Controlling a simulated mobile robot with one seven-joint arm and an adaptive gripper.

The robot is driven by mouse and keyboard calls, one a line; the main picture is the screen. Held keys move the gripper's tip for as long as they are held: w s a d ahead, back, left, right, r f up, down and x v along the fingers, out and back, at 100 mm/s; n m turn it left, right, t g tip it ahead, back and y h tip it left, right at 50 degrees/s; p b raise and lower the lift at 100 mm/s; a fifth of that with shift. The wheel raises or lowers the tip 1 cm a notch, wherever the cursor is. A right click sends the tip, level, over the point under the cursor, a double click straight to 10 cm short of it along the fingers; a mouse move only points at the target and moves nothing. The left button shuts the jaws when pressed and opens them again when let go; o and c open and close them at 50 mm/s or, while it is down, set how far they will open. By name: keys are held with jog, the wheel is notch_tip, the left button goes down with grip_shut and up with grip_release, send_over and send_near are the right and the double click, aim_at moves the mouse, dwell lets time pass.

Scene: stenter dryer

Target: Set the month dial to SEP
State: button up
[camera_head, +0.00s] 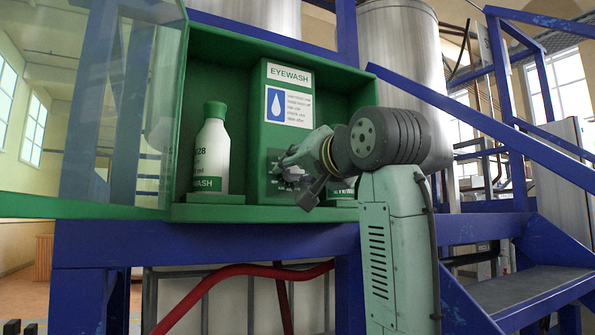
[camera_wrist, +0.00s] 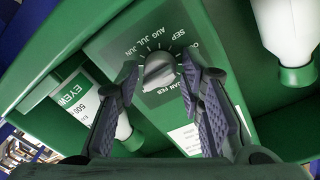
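The month dial (camera_wrist: 160,70) is a grey round knob on a dark plate with month names around it. In the wrist view JUN, JUL, AUG, SEP, JAN and FEB can be read; other names are hidden. Which month the knob points at cannot be told. My gripper (camera_wrist: 161,65) is open, with one finger on each side of the knob and small gaps seeming to show between. In the head view my gripper (camera_head: 292,178) is at the dial on the front of the green eyewash box (camera_head: 289,77) and hides most of it.
A white eyewash bottle (camera_head: 211,155) with a green cap stands left of the box; another, mostly hidden, is at its right. The green cabinet (camera_head: 270,213) encloses them, its glass door (camera_head: 118,100) open at left. Blue rails (camera_head: 470,112) and stairs are at right.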

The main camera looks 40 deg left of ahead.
grip_shut()
jog(key=shift+n, duration=0.4)
jog(key=shift+n, duration=2.6)
jog(key=shift+o, duration=1.7)
grip_release()
